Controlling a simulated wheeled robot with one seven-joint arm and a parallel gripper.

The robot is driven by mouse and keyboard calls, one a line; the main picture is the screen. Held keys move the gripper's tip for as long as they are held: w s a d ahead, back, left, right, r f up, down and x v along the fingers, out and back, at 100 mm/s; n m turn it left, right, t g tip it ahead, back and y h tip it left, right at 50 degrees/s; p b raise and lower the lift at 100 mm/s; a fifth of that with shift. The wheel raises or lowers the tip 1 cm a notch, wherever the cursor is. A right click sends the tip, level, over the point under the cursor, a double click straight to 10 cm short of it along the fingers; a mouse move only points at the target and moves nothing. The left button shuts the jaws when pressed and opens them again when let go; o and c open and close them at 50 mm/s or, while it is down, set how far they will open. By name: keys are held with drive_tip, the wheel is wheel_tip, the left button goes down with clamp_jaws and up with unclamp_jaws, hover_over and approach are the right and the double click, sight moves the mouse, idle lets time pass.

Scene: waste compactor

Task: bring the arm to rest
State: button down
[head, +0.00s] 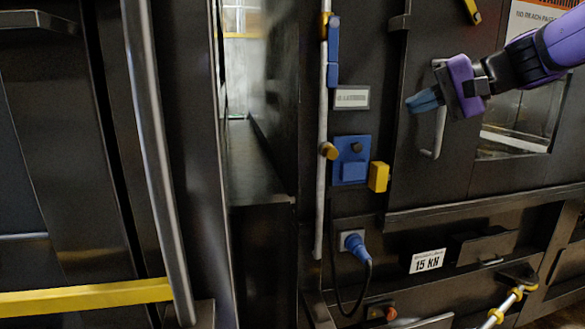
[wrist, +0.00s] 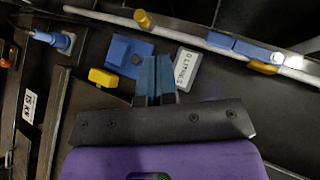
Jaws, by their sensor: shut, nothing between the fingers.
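My gripper (head: 424,101) is at the end of my purple arm, at the upper right of the head view. Its blue-tipped fingers are closed together and empty, pointing left. It is in front of a dark panel with a pale vertical handle (head: 439,133); I cannot tell whether it touches the handle. In the wrist view my gripper (wrist: 155,75) shows with its fingers together, with a blue latch box (wrist: 122,56) and a small label plate (wrist: 187,71) beyond them.
A yellow block (head: 378,177) juts out beside the blue box (head: 350,160). A blue plug (head: 354,244) with a black cable is below. A long pale vertical rod (head: 322,150) runs left of them. A yellow bar (head: 85,297) crosses the lower left. A narrow gap (head: 240,70) opens left of the rod.

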drive_tip(key=s+d+f+n+h, duration=0.1)
drive_tip(key=s+d+f+h, duration=0.1)
drive_tip(key=s, duration=0.5)
drive_tip(key=s+d+f+n+g+h, duration=0.1)
drive_tip(key=s+d+f+h, duration=0.1)
drive_tip(key=s+f+h, duration=0.3)
drive_tip(key=s+d+f+n+h, duration=0.1)
drive_tip(key=s+f+h, duration=0.3)
drive_tip(key=s, duration=0.7)
wheel_tip(320, 180, down, 2)
drive_tip(key=shift+d+f+n, duration=0.2)
drive_tip(key=shift+d+n, duration=0.2)
drive_tip(key=shift+d, duration=0.2)
